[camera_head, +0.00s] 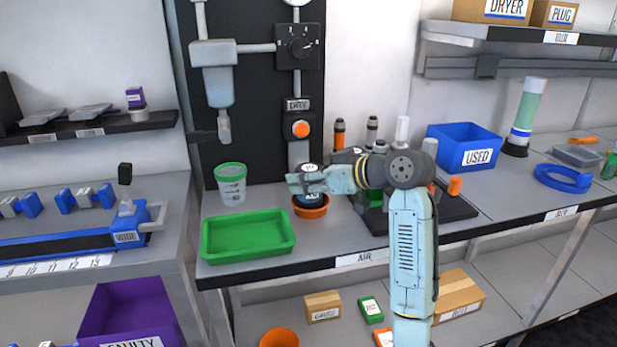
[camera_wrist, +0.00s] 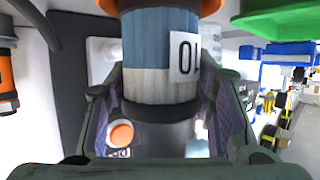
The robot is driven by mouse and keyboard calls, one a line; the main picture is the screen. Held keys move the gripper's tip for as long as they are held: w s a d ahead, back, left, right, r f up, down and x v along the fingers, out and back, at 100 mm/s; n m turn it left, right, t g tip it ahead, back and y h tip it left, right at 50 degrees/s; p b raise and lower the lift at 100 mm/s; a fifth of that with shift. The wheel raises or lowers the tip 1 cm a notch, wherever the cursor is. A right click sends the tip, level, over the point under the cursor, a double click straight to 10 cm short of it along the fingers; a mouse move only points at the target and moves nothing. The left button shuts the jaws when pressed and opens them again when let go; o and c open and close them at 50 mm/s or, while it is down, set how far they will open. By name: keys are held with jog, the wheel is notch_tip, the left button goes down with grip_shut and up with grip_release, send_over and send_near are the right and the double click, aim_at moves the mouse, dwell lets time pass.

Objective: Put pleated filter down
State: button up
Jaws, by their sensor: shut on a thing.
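The pleated filter, a blue and pale ribbed cylinder (camera_wrist: 158,62) with a white label, fills the middle of the wrist view between my two fingers. In the head view its dark blue body (camera_head: 309,199) shows below my gripper (camera_head: 307,179). My gripper is shut around it. An orange dish (camera_head: 312,212) lies directly under the filter on the bench; its orange edge also shows at the top of the wrist view (camera_wrist: 150,5). I cannot tell whether the filter rests in the dish or hangs just above it. The fingers hide part of the filter.
A green tray (camera_head: 248,255) lies left of the dish, with a green-rimmed clear cup (camera_head: 231,188) behind it. A dark panel with a knob and orange button (camera_head: 301,129) stands behind. A blue USED bin (camera_head: 462,158) and a dark rack with upright cylinders (camera_head: 453,206) are to the right.

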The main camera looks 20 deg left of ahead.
jog(key=shift+f, duration=0.35)
jog(key=o, duration=1)
jog(key=shift+f, duration=0.1)
jog(key=shift+o, duration=1)
jog(key=b+v, duration=0.2)
jog(key=v, duration=1)
